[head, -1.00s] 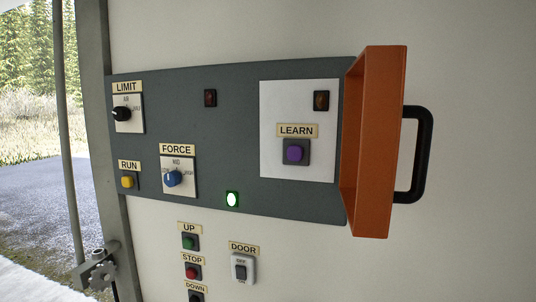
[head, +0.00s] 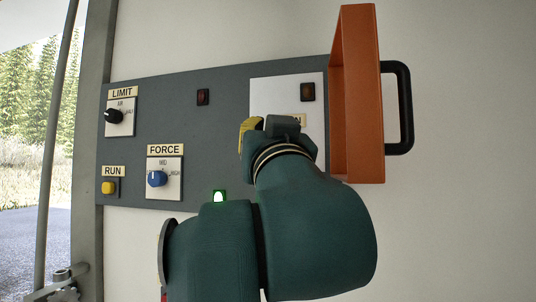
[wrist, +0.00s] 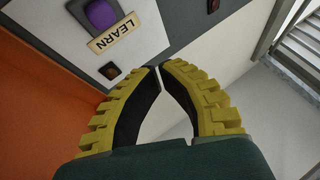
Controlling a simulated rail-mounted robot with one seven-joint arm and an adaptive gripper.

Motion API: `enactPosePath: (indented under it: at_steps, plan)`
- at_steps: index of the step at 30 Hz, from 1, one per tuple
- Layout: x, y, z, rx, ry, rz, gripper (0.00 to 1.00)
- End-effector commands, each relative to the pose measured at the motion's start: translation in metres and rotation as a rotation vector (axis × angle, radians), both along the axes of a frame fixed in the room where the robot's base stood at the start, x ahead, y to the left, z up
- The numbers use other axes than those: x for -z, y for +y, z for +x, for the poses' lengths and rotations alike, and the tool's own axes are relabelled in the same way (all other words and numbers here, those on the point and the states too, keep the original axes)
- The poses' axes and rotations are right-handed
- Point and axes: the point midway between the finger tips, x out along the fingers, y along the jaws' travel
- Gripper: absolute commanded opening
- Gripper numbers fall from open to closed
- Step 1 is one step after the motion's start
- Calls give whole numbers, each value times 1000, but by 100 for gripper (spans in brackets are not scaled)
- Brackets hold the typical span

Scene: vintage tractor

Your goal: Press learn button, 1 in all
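The purple learn button (wrist: 101,15) sits on a dark square base on a white panel at the top left of the wrist view. Its LEARN label (wrist: 112,33) appears upside down beside it. In the head view my arm hides the button and most of its label, on the white panel (head: 262,97). My gripper (wrist: 161,67) has yellow ridged fingers with dark inner pads. Its fingertips meet with nothing between them. The tips appear below and right of the button in the wrist view, apart from it. In the head view a yellow finger shows in front of the panel.
An orange open cover (head: 357,100) with a black handle (head: 404,108) juts out right of the panel. The grey board (head: 215,125) also bears the LIMIT knob (head: 114,116), blue FORCE knob (head: 156,179), yellow RUN button (head: 109,188) and a lit green light (head: 219,197).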

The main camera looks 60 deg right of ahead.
Motion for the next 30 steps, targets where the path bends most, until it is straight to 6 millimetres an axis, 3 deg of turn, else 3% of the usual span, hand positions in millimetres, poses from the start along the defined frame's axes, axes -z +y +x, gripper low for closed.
enactPosePath:
  at_steps: [10, 24, 30]
  plan:
    - [-1, -9, 3, -1, 3, 0, 0]
    - [-4, -73, 16, -3, 3, 1, 0]
    - [-1, -85, 19, -5, 2, 2, 0]
